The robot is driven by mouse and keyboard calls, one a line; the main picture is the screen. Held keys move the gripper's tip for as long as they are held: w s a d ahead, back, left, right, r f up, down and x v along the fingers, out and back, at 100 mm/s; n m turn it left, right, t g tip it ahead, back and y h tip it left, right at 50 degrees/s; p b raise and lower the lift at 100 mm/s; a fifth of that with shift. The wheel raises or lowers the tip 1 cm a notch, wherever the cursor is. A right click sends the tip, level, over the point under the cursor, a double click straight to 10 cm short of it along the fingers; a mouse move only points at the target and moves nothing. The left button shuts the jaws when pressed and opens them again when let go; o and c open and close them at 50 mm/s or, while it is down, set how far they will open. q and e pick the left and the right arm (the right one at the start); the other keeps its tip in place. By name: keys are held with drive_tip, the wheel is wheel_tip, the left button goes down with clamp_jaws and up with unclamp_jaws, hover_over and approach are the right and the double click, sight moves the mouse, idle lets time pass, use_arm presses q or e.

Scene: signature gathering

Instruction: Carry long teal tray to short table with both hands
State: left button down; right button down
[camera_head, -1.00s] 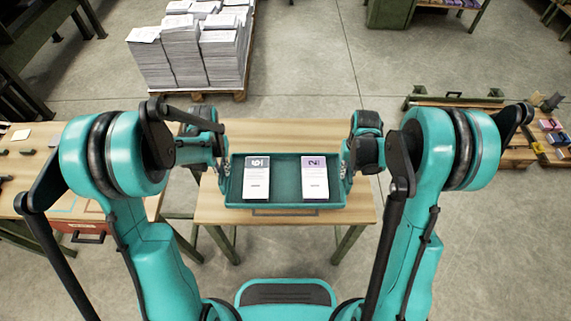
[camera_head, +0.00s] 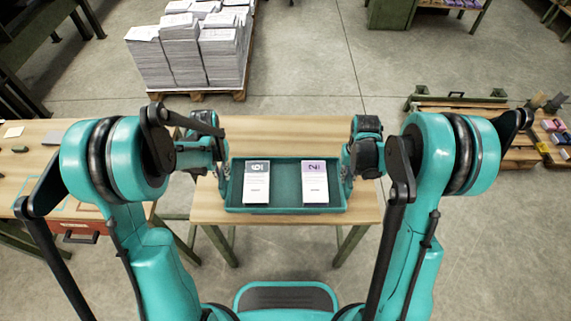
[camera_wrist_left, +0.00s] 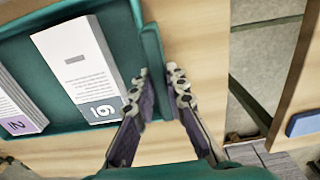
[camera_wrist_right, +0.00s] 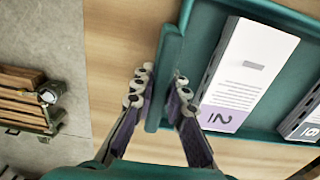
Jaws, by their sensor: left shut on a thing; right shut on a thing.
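The long teal tray (camera_head: 285,209) is level in front of me, over a wooden table (camera_head: 285,132). I cannot tell whether it touches the tabletop. Two stacks of printed sheets lie in it, a grey-banded one (camera_head: 257,186) at left and a purple-banded one (camera_head: 315,186) at right. My left gripper (camera_head: 226,171) is shut on the tray's left end; the left wrist view shows its fingers (camera_wrist_left: 160,82) on both sides of the end rim. My right gripper (camera_head: 346,172) is shut on the right end, its fingers (camera_wrist_right: 161,82) likewise astride the rim.
A workbench with a red drawer (camera_head: 78,227) stands at left, with a gap between it and the wooden table. A pallet of paper stacks (camera_head: 200,55) is behind. A lower wooden surface with coloured items (camera_head: 555,135) is at right. Open floor lies around.

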use_arm(q)
drive_tip(key=c, duration=1.5)
unclamp_jaws()
drive_tip(key=shift+c, duration=0.2)
use_arm(e)
drive_tip(key=c, duration=1.5)
unclamp_jaws()
drive_tip(key=shift+c, duration=0.2)
drive_tip(key=shift+r, duration=0.25)
use_arm(q)
wheel_tip(320, 180, up, 12)
use_arm(e)
wheel_tip(320, 180, up, 12)
drive_tip(key=shift+f, duration=0.25)
